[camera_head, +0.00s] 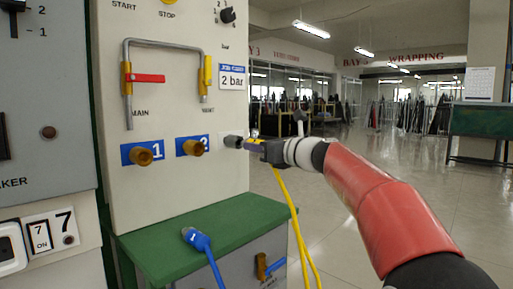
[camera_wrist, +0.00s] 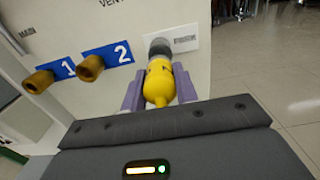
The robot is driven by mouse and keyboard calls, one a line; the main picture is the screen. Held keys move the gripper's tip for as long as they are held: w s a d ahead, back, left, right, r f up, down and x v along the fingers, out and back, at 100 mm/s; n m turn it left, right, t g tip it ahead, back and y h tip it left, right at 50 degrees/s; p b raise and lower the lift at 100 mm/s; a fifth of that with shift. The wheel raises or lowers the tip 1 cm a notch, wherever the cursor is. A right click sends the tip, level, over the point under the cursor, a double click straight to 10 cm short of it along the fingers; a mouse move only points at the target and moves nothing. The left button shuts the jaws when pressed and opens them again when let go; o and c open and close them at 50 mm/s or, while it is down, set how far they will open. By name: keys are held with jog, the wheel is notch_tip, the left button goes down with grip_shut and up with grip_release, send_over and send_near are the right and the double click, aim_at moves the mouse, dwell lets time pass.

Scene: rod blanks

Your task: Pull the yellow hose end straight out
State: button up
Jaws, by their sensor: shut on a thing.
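The yellow hose end (camera_wrist: 158,84) sits between my gripper's two purple fingers in the wrist view, in line with a dark grey fitting (camera_wrist: 160,48) on the panel. My gripper (camera_wrist: 158,88) is shut on it. In the head view my gripper (camera_head: 252,146) is at the panel's right edge, beside a grey fitting (camera_head: 233,142). The yellow hose (camera_head: 291,215) hangs down from below my gripper. The hose end is mostly hidden by my gripper in the head view. I cannot tell whether the hose end is still seated in the fitting.
Brass ports marked 1 (camera_head: 141,156) and 2 (camera_head: 192,147) are left of my gripper. A blue hose end (camera_head: 196,239) lies on the green ledge (camera_head: 165,240) below. A U-shaped pipe with a red lever (camera_head: 149,78) is above. Open floor lies to the right.

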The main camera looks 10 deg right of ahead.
jog(key=shift+b+v, duration=0.35)
jog(key=shift+v, duration=0.65)
jog(key=shift+b+v, duration=0.85)
jog(key=shift+v, duration=2.1)
